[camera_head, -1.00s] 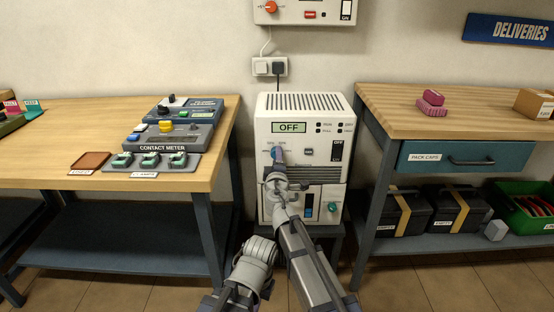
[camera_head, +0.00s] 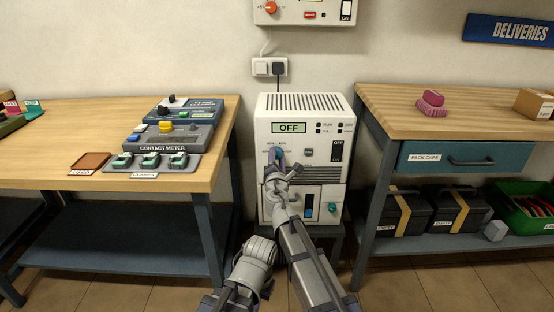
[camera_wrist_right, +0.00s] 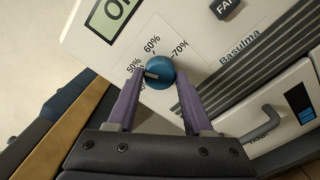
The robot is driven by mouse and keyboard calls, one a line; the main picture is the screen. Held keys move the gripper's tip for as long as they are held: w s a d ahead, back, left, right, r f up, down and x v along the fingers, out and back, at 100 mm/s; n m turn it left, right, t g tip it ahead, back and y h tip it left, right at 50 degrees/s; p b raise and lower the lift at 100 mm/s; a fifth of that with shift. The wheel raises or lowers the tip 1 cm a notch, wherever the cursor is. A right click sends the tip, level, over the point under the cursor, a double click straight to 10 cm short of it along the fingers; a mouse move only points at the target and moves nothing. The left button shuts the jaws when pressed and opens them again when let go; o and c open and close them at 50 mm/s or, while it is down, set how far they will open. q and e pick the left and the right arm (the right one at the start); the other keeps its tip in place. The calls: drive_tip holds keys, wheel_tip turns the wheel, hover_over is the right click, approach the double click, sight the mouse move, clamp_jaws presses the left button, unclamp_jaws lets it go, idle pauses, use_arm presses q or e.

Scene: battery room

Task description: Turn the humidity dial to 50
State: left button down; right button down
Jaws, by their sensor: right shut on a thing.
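The humidity dial (camera_head: 276,151) is a round blue knob on the front of a white dehumidifier (camera_head: 312,103). In the right wrist view the blue dial (camera_wrist_right: 161,67) has a white pointer mark aimed left, close to the 50% label; its exact setting is hard to tell. Labels 60% and 70% also show; a lower one is partly hidden. My right gripper (camera_wrist_right: 159,76) has its purple fingers on both sides of the dial, shut on it. In the head view my right gripper (camera_head: 276,160) covers part of the dial. My left gripper is not in view.
The display (camera_head: 289,127) reads OFF. A power switch (camera_head: 337,151) and a FAN button (camera_head: 309,152) sit right of the dial; a teal knob (camera_head: 332,208) is below. Workbenches stand left (camera_head: 60,140) and right (camera_head: 490,120) of the machine.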

drive_tip(key=shift+n, duration=0.6)
drive_tip(key=shift+c, duration=1.5)
unclamp_jaws()
drive_tip(key=shift+s, duration=0.1)
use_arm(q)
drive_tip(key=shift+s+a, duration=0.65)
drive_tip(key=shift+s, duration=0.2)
use_arm(e)
drive_tip(key=s, duration=0.7)
drive_tip(key=shift+s, duration=0.35)
